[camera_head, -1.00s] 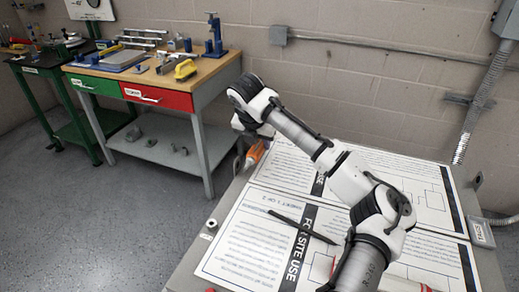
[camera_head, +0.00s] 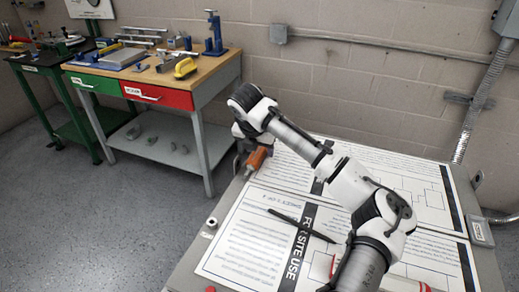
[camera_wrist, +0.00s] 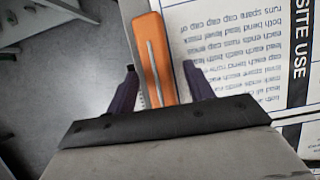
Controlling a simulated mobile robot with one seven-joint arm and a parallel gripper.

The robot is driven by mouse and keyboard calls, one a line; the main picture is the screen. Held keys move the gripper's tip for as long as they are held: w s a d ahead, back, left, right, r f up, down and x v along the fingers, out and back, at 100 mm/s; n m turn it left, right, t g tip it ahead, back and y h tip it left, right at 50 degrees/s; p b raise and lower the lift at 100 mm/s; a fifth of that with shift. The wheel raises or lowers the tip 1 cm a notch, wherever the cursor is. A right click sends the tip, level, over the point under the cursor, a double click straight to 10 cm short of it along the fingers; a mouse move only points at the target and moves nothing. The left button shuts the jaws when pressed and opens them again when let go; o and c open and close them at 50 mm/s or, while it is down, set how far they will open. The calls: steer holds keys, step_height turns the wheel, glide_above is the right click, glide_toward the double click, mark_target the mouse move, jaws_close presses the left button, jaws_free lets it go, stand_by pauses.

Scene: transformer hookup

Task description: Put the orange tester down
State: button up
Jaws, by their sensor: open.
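The orange tester (camera_wrist: 153,58) shows in the wrist view between the two fingers of my gripper (camera_wrist: 161,72), with a gap visible on its right side. My gripper is open, and the left finger is close to the tester's left edge. In the head view the orange tester (camera_head: 256,158) is at the left edge of the cabinet top (camera_head: 205,258), below the end of my arm. My fingers cannot be made out there. Whether the tester rests fully on the surface is hard to tell.
Printed sheets (camera_head: 235,245) cover most of the cabinet top. A black pen-like tool (camera_head: 300,226) lies on the near sheet. A workbench (camera_head: 190,75) with tools and a red drawer stands to the left across open floor. A block wall is behind.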

mark_target(254, 161)
steer(key=b+v, duration=0.1)
steer(key=v, duration=1)
steer(key=shift+d+r, duration=0.1)
